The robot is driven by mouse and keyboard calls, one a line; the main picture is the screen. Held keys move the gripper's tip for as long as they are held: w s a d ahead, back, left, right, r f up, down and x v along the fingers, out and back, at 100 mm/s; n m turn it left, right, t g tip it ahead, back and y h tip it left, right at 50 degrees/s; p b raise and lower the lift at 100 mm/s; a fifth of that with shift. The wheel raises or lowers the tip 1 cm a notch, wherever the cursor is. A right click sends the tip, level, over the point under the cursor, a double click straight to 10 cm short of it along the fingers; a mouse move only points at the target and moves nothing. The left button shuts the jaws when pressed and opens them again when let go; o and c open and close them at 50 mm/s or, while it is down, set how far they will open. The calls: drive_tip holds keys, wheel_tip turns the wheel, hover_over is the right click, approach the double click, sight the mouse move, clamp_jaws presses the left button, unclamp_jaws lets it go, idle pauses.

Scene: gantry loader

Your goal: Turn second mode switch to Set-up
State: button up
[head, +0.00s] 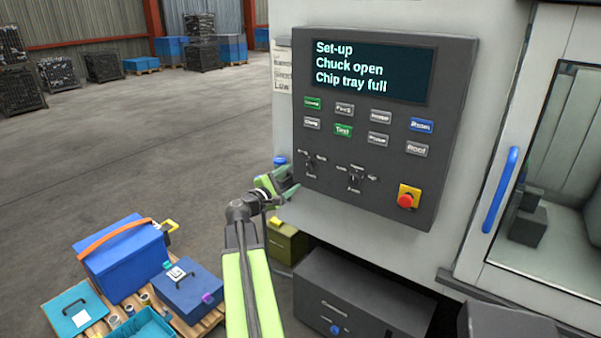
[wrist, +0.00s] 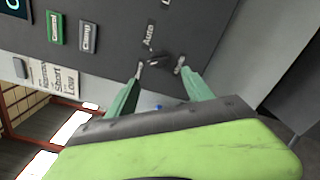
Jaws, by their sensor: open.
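The dark control panel (head: 385,120) carries two small dark mode switches side by side on its lower part. The second mode switch (head: 356,178) is the right one, with small labels around it. Its pointing direction is too small to read. The first mode switch (head: 312,163) is at the lower left. My gripper (head: 290,178) is at the panel's lower left edge, left of the second switch. In the wrist view my gripper (wrist: 159,67) is open, its green fingers either side of a dark switch knob (wrist: 157,59) beside an "Auto" label. Contact cannot be told.
The display (head: 372,72) reads "Set-up, Chuck open, Chip tray full". Several green, grey and blue buttons sit above the switches. A red emergency stop (head: 407,199) is to their right. A blue door handle (head: 501,188) is farther right. Blue boxes (head: 125,255) stand on a pallet at lower left.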

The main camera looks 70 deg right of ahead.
drive_tip(key=v, duration=0.8)
drive_tip(key=shift+a, duration=0.1)
